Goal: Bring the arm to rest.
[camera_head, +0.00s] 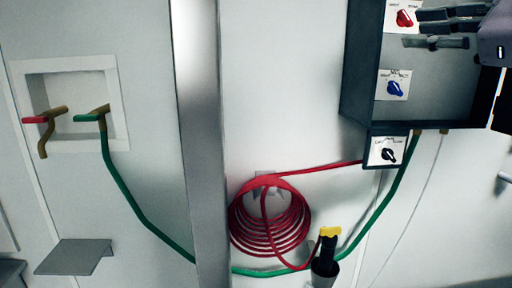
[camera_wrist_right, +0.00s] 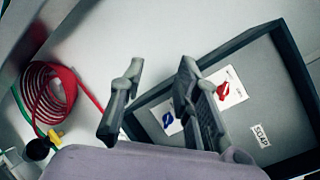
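My right gripper (camera_head: 416,28) is at the top right of the head view, in front of the dark control box (camera_head: 376,60) on the wall. Its two fingers are apart with nothing between them. In the right wrist view the gripper (camera_wrist_right: 160,70) is also open and empty, with the box (camera_wrist_right: 290,62) behind and to the right. A red knob (camera_head: 404,18) on a white label is close to the fingers in the head view. I cannot tell whether they touch. The red knob (camera_wrist_right: 222,91) also shows in the wrist view, beside the right finger. My left gripper is not in view.
The box also has a blue knob (camera_head: 395,88) and a black knob (camera_head: 388,154). A coiled red hose (camera_head: 270,222) hangs below left, beside a yellow-topped nozzle (camera_head: 329,232) in a holder. Red and green valve handles sit in a wall recess (camera_head: 118,90). A small shelf (camera_head: 72,257) juts out lower left.

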